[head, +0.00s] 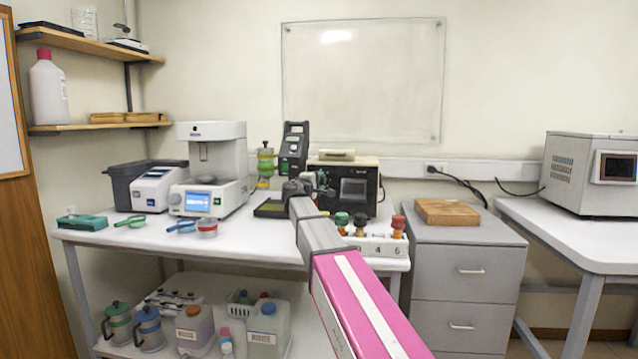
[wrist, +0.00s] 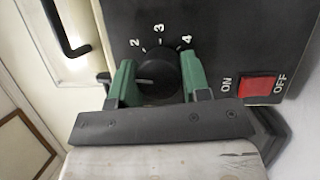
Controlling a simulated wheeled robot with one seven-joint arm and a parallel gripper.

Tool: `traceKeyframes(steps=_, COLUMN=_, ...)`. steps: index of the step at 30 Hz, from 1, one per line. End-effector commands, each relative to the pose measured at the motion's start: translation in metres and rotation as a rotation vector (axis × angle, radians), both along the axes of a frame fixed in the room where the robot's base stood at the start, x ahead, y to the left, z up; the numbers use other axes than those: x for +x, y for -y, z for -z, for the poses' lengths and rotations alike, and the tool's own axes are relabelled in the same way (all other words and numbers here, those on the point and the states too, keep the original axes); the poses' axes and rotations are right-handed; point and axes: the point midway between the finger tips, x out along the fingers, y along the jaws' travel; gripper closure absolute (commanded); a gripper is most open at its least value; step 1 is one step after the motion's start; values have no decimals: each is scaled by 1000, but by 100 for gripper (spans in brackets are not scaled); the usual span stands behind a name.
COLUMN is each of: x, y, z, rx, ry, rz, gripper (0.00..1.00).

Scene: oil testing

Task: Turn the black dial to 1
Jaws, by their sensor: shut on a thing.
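The black dial (wrist: 160,66) is on the dark front panel (wrist: 222,30) in the wrist view. The numbers 2, 3 and 4 show around its upper edge; no 1 shows, and the left finger covers part of that side. A pale pointer line on the dial points left, toward that finger. My gripper (wrist: 156,76) has green fingers on both sides of the dial and is shut on it. In the head view my arm reaches to a cream-and-black box with a screen (head: 354,190); the dial cannot be made out there.
A red ON/OFF switch (wrist: 259,87) sits right of the dial, close to the right finger. A black handle (wrist: 66,30) is at upper left. In the head view, a block with coloured knobs (head: 378,245) stands right of my arm, and a black instrument (head: 293,148) stands behind it.

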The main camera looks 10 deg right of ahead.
Motion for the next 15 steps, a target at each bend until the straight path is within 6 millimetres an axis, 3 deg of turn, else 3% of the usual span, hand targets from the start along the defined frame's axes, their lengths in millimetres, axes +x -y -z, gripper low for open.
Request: traceKeyframes(steps=15, x=0, y=0, z=0, rx=-119, ry=-37, rz=-2, gripper=80)
